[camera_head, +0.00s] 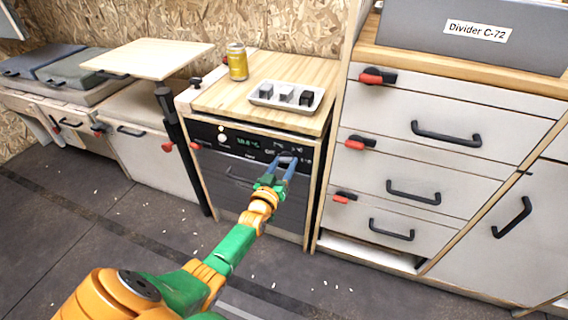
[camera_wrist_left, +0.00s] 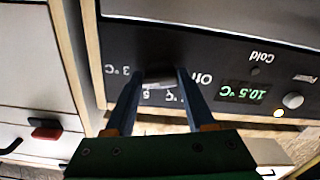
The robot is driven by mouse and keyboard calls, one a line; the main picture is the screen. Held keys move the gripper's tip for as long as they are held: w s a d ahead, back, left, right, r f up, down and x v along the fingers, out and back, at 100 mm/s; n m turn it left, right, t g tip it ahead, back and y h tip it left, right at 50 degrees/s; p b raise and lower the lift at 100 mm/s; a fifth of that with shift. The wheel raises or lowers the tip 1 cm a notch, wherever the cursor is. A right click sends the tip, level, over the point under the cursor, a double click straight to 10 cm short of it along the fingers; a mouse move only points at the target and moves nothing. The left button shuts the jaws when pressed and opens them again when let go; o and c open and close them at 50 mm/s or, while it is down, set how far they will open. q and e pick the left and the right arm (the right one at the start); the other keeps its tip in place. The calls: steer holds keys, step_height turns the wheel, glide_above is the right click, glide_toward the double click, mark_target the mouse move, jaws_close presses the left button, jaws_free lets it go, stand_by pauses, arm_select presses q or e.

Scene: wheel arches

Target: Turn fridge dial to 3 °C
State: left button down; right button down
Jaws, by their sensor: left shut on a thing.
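The fridge (camera_head: 228,168) is a dark-fronted unit under a wooden counter. Its display (camera_head: 247,143) glows green and reads about 10.5 °C in the left wrist view (camera_wrist_left: 243,92), where the panel is upside down. My left gripper (camera_head: 286,161) is at the right part of the panel, shut on the fridge dial (camera_wrist_left: 159,76), one finger on each side of it. Printed marks around the dial include Off, 5 and 3 °C. The gripper hides part of the dial, so its exact setting is hard to tell. My right gripper is in neither view.
A yellow can (camera_head: 237,62) and a white tray (camera_head: 262,100) with small blocks stand on the counter. A drawer cabinet (camera_head: 420,150) with black handles and red latches is to the right. A raised wooden tabletop (camera_head: 150,58) is to the left. The floor in front is mostly clear.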

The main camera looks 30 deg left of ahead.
arm_select(q)
steer(key=shift+f+m, duration=0.1)
steer(key=shift+m, duration=0.9)
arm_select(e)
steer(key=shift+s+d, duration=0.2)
arm_select(q)
steer(key=shift+m, duration=0.3)
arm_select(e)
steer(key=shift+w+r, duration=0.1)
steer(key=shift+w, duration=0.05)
arm_select(q)
steer(key=shift+c, duration=1.2)
jaws_free()
steer(key=shift+s, duration=0.15)
steer(key=p+v, duration=0.3)
steer(key=v, duration=0.4)
steer(key=shift+p, duration=0.35)
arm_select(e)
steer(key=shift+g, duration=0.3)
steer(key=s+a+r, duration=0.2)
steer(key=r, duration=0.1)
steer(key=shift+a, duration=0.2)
